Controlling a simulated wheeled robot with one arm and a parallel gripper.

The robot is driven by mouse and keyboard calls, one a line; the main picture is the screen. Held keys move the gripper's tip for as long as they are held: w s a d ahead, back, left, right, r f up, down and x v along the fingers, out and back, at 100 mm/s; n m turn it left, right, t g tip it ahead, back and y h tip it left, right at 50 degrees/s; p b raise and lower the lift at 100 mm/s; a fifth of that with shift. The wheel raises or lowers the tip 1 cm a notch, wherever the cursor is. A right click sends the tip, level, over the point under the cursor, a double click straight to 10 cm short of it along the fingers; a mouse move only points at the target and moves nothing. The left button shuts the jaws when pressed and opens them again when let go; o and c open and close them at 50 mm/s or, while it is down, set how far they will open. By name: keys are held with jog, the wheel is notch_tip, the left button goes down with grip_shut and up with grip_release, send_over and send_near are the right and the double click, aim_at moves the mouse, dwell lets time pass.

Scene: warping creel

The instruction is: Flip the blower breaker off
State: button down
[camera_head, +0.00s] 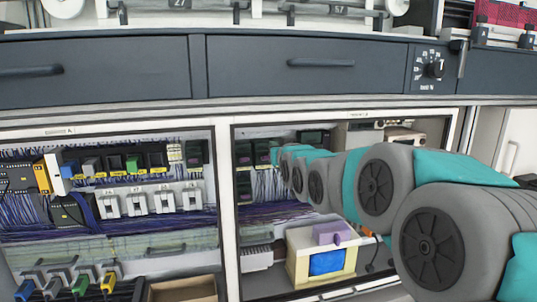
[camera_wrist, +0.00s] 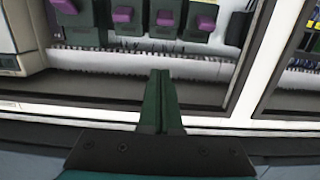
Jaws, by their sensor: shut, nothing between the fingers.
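Dark green breaker-like blocks with purple levers (camera_wrist: 165,18) stand in a row at the top of the wrist view. In the head view, dark green blocks (camera_head: 243,186) sit at the left side of the right cabinet bay. No readable label tells which is the blower breaker, and I cannot tell the lever positions. My gripper (camera_wrist: 160,74) is shut and empty, its dark green fingers pointing toward the row, apart from the levers in the picture. In the head view my grey and teal arm reaches into the right bay and hides the gripper.
The left bay holds white modules (camera_head: 135,204) and wiring. A cream box with a blue screen (camera_head: 327,262) stands low in the right bay. A white post (camera_head: 226,200) divides the bays. Above runs a dark drawer front (camera_head: 300,78) with a rotary knob (camera_head: 436,69).

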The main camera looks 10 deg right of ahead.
jog(key=shift+w, duration=0.1)
send_over(266, 158)
jog(key=w, duration=0.1)
jog(key=shift+w+d+f+p, duration=0.1)
jog(key=shift+d+f+p, duration=0.25)
jog(key=shift+f, duration=0.2)
jog(key=f, duration=0.1)
jog(key=s+f, duration=0.1)
jog(key=f, duration=0.1)
jog(key=shift+s+f, duration=0.25)
jog(key=shift+s, duration=0.15)
jog(key=shift+f, duration=0.1)
dwell(0.3)
jog(key=shift+s+f+t+b, duration=0.15)
jog(key=shift+t+b, duration=0.15)
jog(key=shift+b, duration=0.15)
